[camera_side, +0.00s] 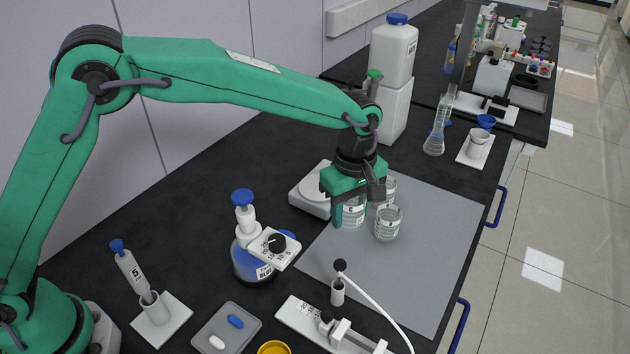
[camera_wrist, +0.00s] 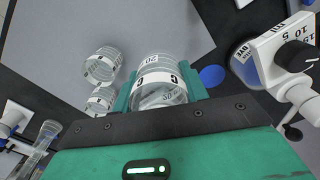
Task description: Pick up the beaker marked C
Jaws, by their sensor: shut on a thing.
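The beaker marked C (camera_wrist: 160,88) is clear glass with a white label band. In the wrist view it sits upright between the green fingers of my gripper (camera_wrist: 157,92), which is shut on it. In the side view the same beaker (camera_side: 353,211) shows below my gripper (camera_side: 360,203), partly hidden by a finger. It is at or very close to the grey mat (camera_side: 440,225); I cannot tell whether it touches.
Two similar beakers stand close by: one at the front right (camera_side: 388,224), one behind (camera_side: 389,188). A white balance (camera_side: 312,192) and a blue-liquid dispenser bottle (camera_side: 250,262) are to the left. The mat's right side is clear.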

